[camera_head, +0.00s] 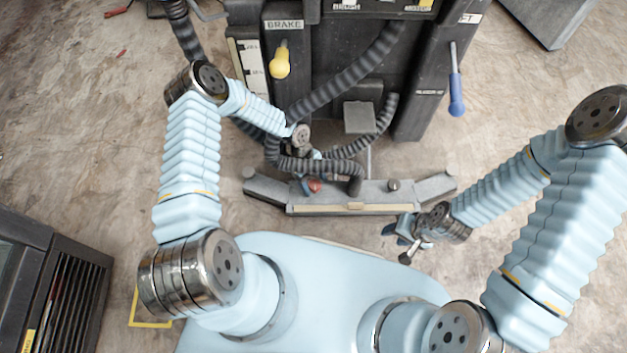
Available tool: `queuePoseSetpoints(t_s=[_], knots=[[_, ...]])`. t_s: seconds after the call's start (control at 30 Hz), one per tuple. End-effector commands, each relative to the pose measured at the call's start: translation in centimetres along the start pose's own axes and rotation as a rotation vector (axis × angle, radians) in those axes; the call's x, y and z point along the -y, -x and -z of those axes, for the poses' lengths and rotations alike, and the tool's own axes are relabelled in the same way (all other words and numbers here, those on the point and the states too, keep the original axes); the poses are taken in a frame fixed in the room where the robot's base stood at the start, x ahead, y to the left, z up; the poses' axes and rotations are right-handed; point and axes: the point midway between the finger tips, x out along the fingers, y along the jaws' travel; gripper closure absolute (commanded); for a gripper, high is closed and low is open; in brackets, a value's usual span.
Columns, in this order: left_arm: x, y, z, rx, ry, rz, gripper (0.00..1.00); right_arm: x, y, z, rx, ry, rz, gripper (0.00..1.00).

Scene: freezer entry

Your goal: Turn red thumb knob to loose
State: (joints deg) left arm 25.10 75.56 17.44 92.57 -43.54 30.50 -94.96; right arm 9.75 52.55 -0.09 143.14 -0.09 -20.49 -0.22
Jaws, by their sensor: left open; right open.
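The red thumb knob (315,186) sits low on the machine, on the left part of its floor-level squeegee bar (375,190). My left gripper (306,180) reaches down right beside the knob, at its left. It is open, but its fingers are small and partly hidden by my wrist and a dark hose; I cannot tell whether they touch the knob. My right gripper (400,240) is open and empty, off the right part of the bar, low over the floor.
Corrugated black hoses (350,80) hang around my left wrist. A yellow brake lever (280,62) and a blue-handled lever (456,95) stand higher on the machine. A dark grilled unit (60,285) is at the lower left.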

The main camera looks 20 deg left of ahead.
Motion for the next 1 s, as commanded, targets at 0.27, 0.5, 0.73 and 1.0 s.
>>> queuePoseSetpoints(t_s=[0.27, 0.5, 0.73, 1.0], knots=[[0.0, 0.0, 0.0, 0.000, 0.000, 0.000, 0.68, 0.0, 0.0, 0.0, 0.000, 0.000, 0.000, 0.57], [0.0, 0.0, 0.0, 0.000, 0.004, 0.001, 0.84, 0.0, 0.0, 0.0, 0.000, 0.000, 0.000, 0.57], [-0.1, 0.0, -0.1, 0.001, 0.057, 0.023, 0.84, -0.1, -0.4, 0.0, 0.001, 0.000, 0.001, 0.57], [-0.2, -0.1, 0.0, 0.000, 0.231, 0.095, 0.84, -0.3, -1.2, -0.1, 0.003, 0.001, 0.002, 0.57]])
